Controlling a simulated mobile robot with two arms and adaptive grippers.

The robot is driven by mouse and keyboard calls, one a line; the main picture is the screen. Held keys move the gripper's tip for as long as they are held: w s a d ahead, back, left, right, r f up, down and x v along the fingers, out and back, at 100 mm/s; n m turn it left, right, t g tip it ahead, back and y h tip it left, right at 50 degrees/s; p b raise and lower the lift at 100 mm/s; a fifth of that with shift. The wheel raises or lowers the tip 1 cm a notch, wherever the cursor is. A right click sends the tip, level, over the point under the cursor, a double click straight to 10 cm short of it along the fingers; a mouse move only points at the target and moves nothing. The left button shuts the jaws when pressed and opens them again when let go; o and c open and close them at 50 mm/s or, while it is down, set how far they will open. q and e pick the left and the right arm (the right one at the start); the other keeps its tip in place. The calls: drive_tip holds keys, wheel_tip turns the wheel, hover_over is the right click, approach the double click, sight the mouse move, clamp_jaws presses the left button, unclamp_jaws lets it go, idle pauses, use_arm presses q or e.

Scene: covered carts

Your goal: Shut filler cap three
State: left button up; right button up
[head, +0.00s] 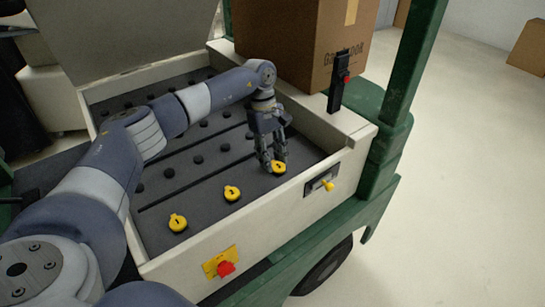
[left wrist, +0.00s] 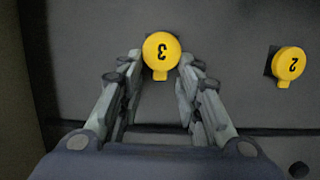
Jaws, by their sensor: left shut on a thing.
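Filler cap three (head: 279,167) is a round yellow cap with a small tab, at the right end of a row of yellow caps on the dark panel of the cart. In the left wrist view cap three (left wrist: 161,50) shows its number upside down, between my fingertips. My left gripper (head: 271,165) points down at it and is shut on it; the fingertips (left wrist: 161,62) flank its sides. Whether the cap lies fully flat on its opening I cannot tell. My right gripper is not in view.
Filler cap two (head: 232,193) and another yellow cap (head: 178,222) lie along the same row. The cart's pale rim (head: 190,272) carries a red knob (head: 225,268) and a yellow-handled latch (head: 326,185). A cardboard box (head: 290,40) and green post (head: 412,60) stand behind. A raised lid (head: 120,35) is at the back.

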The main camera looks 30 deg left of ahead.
use_arm(q)
drive_tip(key=o, duration=1.1)
drive_tip(key=v, duration=1.2)
